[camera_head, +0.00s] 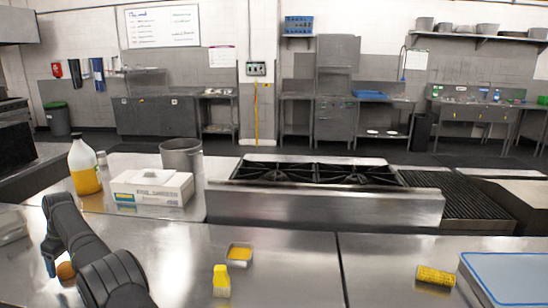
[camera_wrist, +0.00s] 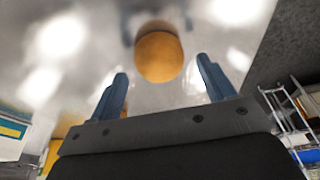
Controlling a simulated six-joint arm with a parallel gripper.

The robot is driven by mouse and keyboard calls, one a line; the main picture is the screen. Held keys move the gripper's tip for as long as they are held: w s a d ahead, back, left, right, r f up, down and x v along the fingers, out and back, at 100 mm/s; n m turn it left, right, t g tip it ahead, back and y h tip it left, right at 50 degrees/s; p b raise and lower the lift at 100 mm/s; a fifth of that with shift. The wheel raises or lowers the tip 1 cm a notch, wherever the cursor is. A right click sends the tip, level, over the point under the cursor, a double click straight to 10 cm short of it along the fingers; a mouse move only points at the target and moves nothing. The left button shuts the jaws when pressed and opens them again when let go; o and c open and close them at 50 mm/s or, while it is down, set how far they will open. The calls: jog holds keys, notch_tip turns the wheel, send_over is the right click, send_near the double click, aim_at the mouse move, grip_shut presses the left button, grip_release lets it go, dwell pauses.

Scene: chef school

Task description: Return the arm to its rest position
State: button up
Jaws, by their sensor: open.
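My arm reaches in from the bottom left of the head view, over the steel counter (camera_head: 290,260). My gripper (camera_wrist: 163,68) shows two blue fingers spread apart in the wrist view, with nothing held between them. A rounded orange-brown thing (camera_wrist: 158,54) lies on the shiny counter just beyond the fingertips, apart from both. It also shows in the head view (camera_head: 66,271), partly hidden by my arm. The gripper is mostly hidden behind my arm there; only a bit of blue finger shows beside this thing.
A jug of yellow liquid (camera_head: 84,167), a white box (camera_head: 152,188) and a metal pot (camera_head: 182,157) stand behind my arm. A yellow bottle (camera_head: 221,281), small tray (camera_head: 239,255), yellow sponge-like block (camera_head: 436,275) and blue-edged board (camera_head: 510,277) lie rightward. The counter between is clear.

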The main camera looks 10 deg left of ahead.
jog(key=shift+f, duration=0.9)
jog(key=v, duration=1.2)
jog(key=x, duration=1.2)
jog(key=shift+f, duration=0.1)
jog(key=v, duration=0.2)
jog(key=a+v, duration=0.1)
jog(key=v, duration=0.1)
jog(key=shift+w+d+r, duration=0.1)
jog(key=shift+w+r, duration=0.05)
jog(key=shift+r, duration=0.15)
jog(key=w+d+r+m+t, duration=0.1)
jog(key=w+d+r+m, duration=0.15)
jog(key=w+d, duration=0.55)
jog(key=w+d+r+m, duration=0.2)
jog(key=w+d+r, duration=0.1)
jog(key=d, duration=0.9)
jog(key=w+d+r+m+t, duration=0.1)
jog(key=w+d+r+m, duration=0.15)
jog(key=w+d, duration=0.55)
jog(key=d+r+m+t+h, duration=0.1)
jog(key=d+m, duration=1)
jog(key=d, duration=2.8)
jog(key=shift+s+h, duration=0.45)
jog(key=shift+h, duration=0.65)
